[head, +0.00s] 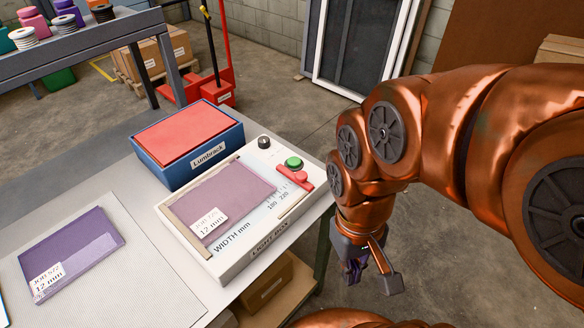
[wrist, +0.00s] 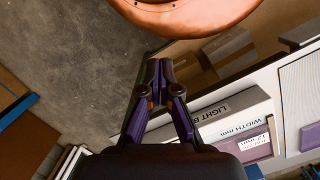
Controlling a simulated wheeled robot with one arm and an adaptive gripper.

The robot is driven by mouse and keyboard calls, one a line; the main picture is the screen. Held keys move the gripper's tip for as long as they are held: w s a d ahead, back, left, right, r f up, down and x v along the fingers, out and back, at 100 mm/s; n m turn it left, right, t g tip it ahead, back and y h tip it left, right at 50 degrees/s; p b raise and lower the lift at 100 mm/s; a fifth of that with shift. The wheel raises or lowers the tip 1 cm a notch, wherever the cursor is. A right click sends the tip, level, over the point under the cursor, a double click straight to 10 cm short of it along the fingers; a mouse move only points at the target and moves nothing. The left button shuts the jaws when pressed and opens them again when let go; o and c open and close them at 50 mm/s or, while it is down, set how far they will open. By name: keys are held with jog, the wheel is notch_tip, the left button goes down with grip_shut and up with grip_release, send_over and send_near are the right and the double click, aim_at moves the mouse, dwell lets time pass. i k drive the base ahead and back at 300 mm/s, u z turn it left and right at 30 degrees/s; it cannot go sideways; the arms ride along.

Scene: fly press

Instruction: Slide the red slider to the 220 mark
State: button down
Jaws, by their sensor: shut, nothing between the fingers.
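The red slider (head: 296,178) sits on the right part of the white light box (head: 235,269), near the printed scale with the 180 and 220 marks (head: 279,201). Its exact reading is too small to tell. A mauve sheet labelled 12 mm (head: 232,196) lies on the box, left of the slider. My gripper (head: 367,274) hangs beyond the right edge of the table, apart from the box and slider. In the wrist view my gripper (wrist: 158,72) has its fingertips together and empty; the light box (wrist: 236,112) shows at the right, with the slider out of sight.
A green button (head: 293,163) and a black knob (head: 264,142) stand on the box behind the slider. A blue bin with a red top (head: 187,133) is at the back. A purple pack (head: 75,250) lies on the left. Cartons (head: 265,284) sit below the table.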

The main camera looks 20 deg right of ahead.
aim_at(301, 178)
jog(key=k, duration=0.5)
jog(key=u, duration=1.2)
jog(key=i, duration=0.65)
jog(key=z, duration=0.85)
